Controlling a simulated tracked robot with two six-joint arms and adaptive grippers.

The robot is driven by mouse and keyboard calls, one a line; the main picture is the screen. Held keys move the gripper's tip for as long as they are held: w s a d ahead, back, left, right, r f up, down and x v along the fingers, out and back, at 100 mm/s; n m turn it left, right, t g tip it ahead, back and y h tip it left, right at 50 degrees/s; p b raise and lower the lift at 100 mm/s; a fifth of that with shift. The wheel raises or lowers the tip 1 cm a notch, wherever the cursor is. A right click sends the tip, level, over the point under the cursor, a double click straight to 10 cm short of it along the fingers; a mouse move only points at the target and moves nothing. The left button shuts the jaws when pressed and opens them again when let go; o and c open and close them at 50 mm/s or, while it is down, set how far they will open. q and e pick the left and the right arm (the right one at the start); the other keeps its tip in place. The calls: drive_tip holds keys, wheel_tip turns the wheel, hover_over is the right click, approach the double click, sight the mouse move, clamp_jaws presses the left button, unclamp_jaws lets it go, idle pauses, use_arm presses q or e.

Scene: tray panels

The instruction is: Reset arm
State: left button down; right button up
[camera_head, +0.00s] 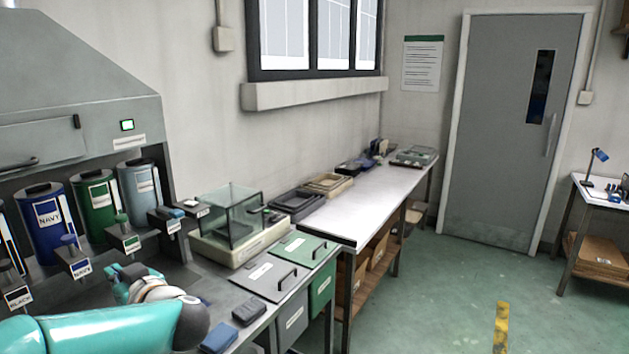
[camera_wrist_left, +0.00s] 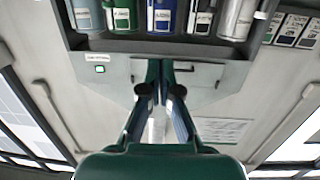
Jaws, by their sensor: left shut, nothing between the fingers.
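My left arm (camera_head: 110,325), teal with a pale joint, comes in from the lower left of the head view over the front of the workbench. Its gripper cannot be made out clearly there. In the left wrist view my left gripper (camera_wrist_left: 160,72) shows with its two dark fingers together and nothing between them. That view is upside down, with the grey hood and its canisters at the top. The fingers show against the hood, and I see no contact. My right gripper is in neither view.
Labelled canisters, one navy (camera_head: 48,222), stand under the grey hood (camera_head: 80,75). A glass box (camera_head: 232,215) and lidded bins (camera_head: 303,247) are right of the arm. Small blocks (camera_head: 249,310) lie at the bench edge. A white table (camera_head: 375,205) stands beyond; the floor right is mostly open.

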use_arm(q)
drive_tip(key=w+d+f+m+t+h, duration=0.2)
drive_tip(key=w+d+f+m+h, duration=0.15)
drive_tip(key=f, duration=0.55)
drive_tip(key=w+d+f+m+t+h, duration=0.1)
drive_tip(key=w+d+f+m+h, duration=0.2)
drive_tip(key=f, duration=0.5)
drive_tip(key=s+d+f+m+g+h, duration=0.1)
drive_tip(key=s+d+f+h, duration=0.2)
drive_tip(key=f, duration=0.4)
drive_tip(key=s+d+f+m+h, duration=0.1)
drive_tip(key=s+d+f+h, duration=0.1)
drive_tip(key=d+f, duration=0.5)
drive_tip(key=s+d+f+g+h, duration=0.2)
drive_tip(key=s+f, duration=0.3)
drive_tip(key=s, duration=0.3)
drive_tip(key=s+d+f+m+g+h, duration=0.1)
drive_tip(key=s+d+f+g, duration=0.3)
drive_tip(key=s, duration=0.5)
drive_tip(key=s+d+f+g+h, duration=0.3)
drive_tip(key=s+d+f+h, duration=0.1)
drive_tip(key=s+f, duration=0.4)
drive_tip(key=shift+s+d+f+g, duration=0.25)
drive_tip(key=shift+s+d+g, duration=0.15)
drive_tip(key=shift+d, duration=0.25)
